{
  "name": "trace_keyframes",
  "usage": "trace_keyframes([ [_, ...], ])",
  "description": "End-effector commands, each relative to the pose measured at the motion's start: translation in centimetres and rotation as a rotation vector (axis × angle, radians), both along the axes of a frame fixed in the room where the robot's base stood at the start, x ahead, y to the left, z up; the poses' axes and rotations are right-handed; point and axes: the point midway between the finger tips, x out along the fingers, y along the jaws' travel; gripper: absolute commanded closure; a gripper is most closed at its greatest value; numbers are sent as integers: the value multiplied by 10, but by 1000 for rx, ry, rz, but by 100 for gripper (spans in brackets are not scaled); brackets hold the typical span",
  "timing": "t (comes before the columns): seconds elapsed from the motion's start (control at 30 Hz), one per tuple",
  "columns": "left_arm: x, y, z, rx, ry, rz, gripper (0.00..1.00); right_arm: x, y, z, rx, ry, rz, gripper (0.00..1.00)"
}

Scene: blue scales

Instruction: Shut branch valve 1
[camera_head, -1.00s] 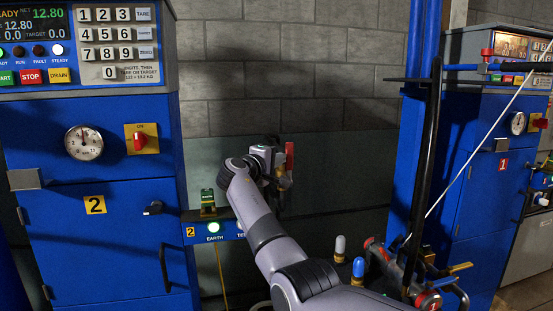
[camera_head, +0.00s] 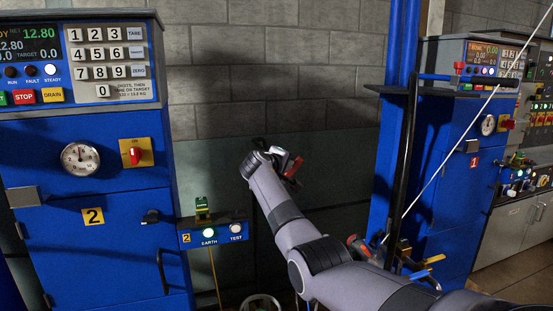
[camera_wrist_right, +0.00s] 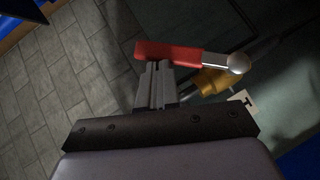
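In the right wrist view, a red lever (camera_wrist_right: 168,53) with a round silver end lies across the tips of my right gripper (camera_wrist_right: 157,84). A yellow-brass part (camera_wrist_right: 212,80) shows behind it, and a pale tag with a dark mark (camera_wrist_right: 243,101) lies beside it. The two grey fingers are close together and look shut; they meet the lever's side or are right at it, and touch is hard to judge. In the head view, my right gripper (camera_head: 279,160) is at the red lever (camera_head: 293,168), which is tilted. My left gripper is not in view.
A blue cabinet marked 2 (camera_head: 110,240) stands at left, with an EARTH/TEST box (camera_head: 222,232) beside it. A blue cabinet marked 1 (camera_head: 455,200) stands at right. A dark upright post (camera_head: 407,150) and a thin pale line cross in front of it.

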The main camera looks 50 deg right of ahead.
Motion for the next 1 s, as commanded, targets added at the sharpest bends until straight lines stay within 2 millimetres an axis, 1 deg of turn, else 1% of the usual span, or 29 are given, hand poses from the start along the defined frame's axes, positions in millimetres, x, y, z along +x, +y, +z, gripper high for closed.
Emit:
trace_keyframes([
  [0.03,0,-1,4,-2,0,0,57,-4,-6,2,-6,-1,-4,100],
  [0.4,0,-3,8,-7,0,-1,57,-16,-30,-14,-5,-1,-3,100],
  [0.7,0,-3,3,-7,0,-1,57,-23,-42,-31,-5,0,-2,100],
  [1.0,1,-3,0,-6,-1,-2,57,-27,-48,-41,-4,0,0,100],
])
